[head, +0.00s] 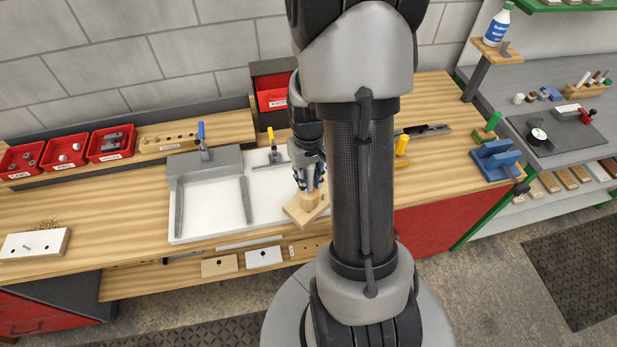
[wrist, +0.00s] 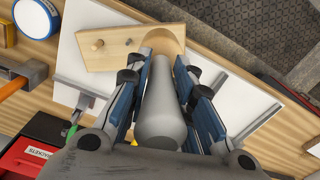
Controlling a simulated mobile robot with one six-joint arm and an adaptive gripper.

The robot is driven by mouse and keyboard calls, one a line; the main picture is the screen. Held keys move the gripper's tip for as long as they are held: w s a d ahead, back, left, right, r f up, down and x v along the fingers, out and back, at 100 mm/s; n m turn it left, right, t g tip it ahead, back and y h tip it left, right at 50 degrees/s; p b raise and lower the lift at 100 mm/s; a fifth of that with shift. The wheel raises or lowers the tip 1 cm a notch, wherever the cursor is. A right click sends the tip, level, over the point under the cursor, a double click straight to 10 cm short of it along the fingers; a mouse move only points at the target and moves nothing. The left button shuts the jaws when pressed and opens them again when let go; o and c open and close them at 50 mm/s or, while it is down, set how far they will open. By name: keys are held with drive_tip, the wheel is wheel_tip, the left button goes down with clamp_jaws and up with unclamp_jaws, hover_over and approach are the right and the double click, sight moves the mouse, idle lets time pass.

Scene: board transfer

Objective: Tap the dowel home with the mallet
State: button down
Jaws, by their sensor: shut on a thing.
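My gripper (wrist: 165,62) is shut on the grey handle of the mallet (wrist: 162,112). The mallet's pale wooden head lies beyond the fingertips, over one end of the wooden board (wrist: 112,60). I cannot tell whether the head touches the board. The dowel (wrist: 97,45) stands out of the board, to the left of the mallet head and apart from it. A small dark pin also shows in the board. In the head view my gripper (head: 309,186) points down above the board (head: 300,214); my arm hides part of this area, and the dowel is not clear there.
The board lies at the right part of a white panel (head: 213,220) with grey rails. Red bins (head: 66,152) stand at the back left. Clamps with blue and yellow handles stand behind the panel. A blue fixture (head: 495,160) is at the right.

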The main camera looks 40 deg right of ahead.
wheel_tip(320, 180, up, 5)
drive_tip(key=p, duration=0.4)
drive_tip(key=shift+r, duration=0.1)
